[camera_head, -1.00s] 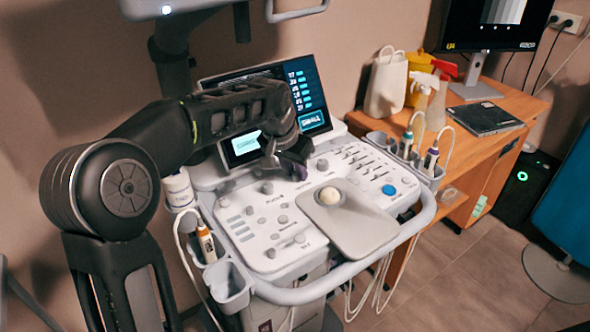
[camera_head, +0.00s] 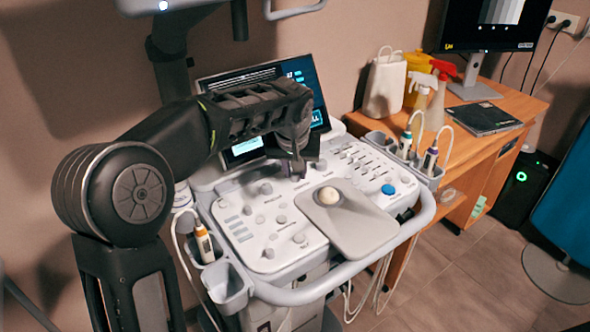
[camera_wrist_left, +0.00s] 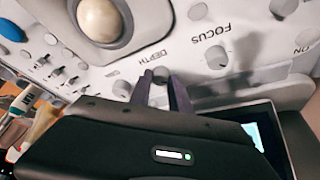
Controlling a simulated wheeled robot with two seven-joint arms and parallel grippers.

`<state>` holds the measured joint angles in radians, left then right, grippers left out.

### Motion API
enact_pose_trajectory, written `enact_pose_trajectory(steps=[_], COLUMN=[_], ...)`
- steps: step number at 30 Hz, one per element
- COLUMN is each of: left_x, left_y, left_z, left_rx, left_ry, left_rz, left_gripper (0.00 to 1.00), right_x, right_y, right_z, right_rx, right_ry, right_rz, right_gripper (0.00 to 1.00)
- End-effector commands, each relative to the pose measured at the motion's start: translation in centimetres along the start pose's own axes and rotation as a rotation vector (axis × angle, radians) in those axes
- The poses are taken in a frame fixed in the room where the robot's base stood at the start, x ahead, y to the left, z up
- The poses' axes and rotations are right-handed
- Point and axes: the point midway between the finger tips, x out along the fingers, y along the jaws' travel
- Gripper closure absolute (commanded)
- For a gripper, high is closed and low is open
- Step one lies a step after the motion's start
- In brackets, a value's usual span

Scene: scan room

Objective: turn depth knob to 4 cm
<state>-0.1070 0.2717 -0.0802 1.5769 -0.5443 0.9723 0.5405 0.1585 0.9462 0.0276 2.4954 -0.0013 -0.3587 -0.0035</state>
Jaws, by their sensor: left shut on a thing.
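The depth knob (camera_wrist_left: 160,73) is a small dark grey knob beside the printed word DEPTH on the white control panel (camera_head: 233,212). In the left wrist view it sits between the two dark purple fingers of my left gripper (camera_wrist_left: 163,84). My left gripper is shut on this knob. In the head view my left gripper (camera_head: 296,170) points down at the panel's back part, below the touch screen (camera_head: 245,148), and the knob is hidden there. I cannot read the depth value, because my arm covers much of the screen. My right gripper is in neither view.
Close by are the focus knob (camera_wrist_left: 216,57), the trackball (camera_head: 329,196) and several other knobs and sliders. Probes stand in holders at both sides of the console. A wooden desk (camera_head: 520,101) with spray bottles stands at the right.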

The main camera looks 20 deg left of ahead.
Motion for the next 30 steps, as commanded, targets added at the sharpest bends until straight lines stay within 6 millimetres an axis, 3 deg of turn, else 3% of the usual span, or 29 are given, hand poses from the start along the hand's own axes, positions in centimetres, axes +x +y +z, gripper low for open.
enact_pose_trajectory(steps=[4,5,12,23,30], left_x=[-0.1,-0.1,0.0,-0.6,-4.0], left_y=[0.0,0.0,0.0,0.0,0.1], left_z=[-0.1,-0.1,0.0,0.0,-0.1], left_rx=[-0.001,-0.001,0.0,0.001,0.002], left_ry=[0.001,0.001,0.0,0.001,0.003], left_rz=[0.001,0.001,0.001,0.001,0.002], left_gripper=[1.0,0.74,0.55,0.55,0.55], right_x=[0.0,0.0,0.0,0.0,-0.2], right_y=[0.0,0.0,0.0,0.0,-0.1], right_z=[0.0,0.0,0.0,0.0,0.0], right_rx=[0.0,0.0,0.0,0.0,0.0], right_ry=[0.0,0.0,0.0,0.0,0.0], right_rz=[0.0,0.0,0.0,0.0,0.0], right_gripper=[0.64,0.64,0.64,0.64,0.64])
